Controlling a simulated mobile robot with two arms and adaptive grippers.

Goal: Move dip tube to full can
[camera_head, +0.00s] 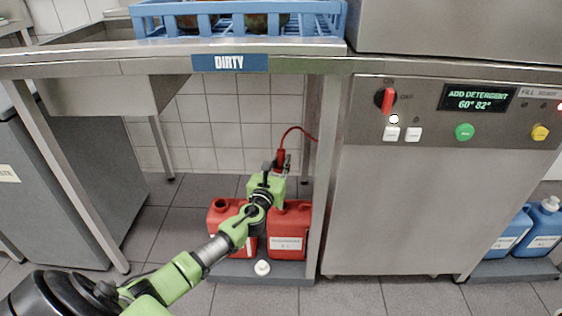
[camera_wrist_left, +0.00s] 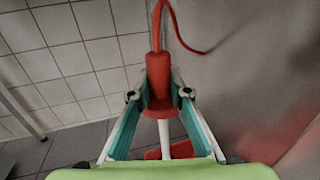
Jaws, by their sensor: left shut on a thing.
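The dip tube has a red head (camera_head: 281,156) with a thin red hose rising from it. In the left wrist view its red head (camera_wrist_left: 158,75) sits between my fingers, and a white tube runs down below it. My left gripper (camera_head: 280,167) is shut on this head, above the right red can (camera_head: 289,240). The left red can (camera_head: 217,220) stands beside it with a dark open neck. My arm covers part of both cans and hides the right can's neck. I cannot tell whether the tube's lower end is inside a can. My right gripper is not in view.
The cans stand on a low grey tray (camera_head: 226,268) under the steel table marked DIRTY (camera_head: 229,63). A white cap (camera_head: 262,267) lies at its front. A table leg (camera_head: 321,190) and the dishwasher (camera_head: 425,200) are close on the right. Blue cans (camera_head: 540,228) stand farther right.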

